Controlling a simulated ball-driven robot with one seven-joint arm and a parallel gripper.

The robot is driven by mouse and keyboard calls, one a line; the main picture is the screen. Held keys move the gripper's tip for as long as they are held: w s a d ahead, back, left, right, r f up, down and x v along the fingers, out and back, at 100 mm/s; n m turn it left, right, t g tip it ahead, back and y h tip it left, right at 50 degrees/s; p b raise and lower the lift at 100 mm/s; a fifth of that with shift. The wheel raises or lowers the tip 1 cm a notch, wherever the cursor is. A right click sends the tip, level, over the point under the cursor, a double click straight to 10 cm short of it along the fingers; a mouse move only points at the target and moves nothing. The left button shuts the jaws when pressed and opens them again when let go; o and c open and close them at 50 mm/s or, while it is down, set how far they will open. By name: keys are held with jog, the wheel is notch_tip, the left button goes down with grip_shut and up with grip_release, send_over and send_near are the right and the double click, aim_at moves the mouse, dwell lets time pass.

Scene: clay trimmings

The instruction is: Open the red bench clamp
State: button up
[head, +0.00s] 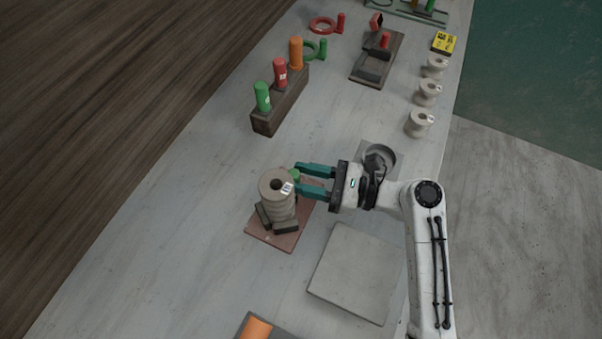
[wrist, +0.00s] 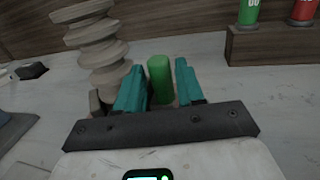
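The red bench clamp seems to be the dark device with a red handle (head: 385,40) on a dark base plate (head: 362,76), near the far end of the bench in the head view. A red-faced block (head: 376,21) stands at its far end. My gripper (head: 298,178) is far from it, nearer the camera, beside a clamp with a green handle. In the wrist view this green handle (wrist: 160,78) stands between my two teal fingers (wrist: 159,85), which are open with visible gaps. Whether the red clamp's jaws are shut is too small to tell.
A ridged beige piece (head: 276,190) stands upright among dark blocks on a reddish board (head: 258,233), close to my fingers. A rack (head: 266,124) holds green, red and orange cylinders. Beige spools (head: 420,124) line the right edge. A grey slab (head: 352,275) lies nearer.

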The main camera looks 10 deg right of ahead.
jog(key=shift+w+a, duration=0.15)
jog(key=shift+a, duration=0.35)
grip_shut()
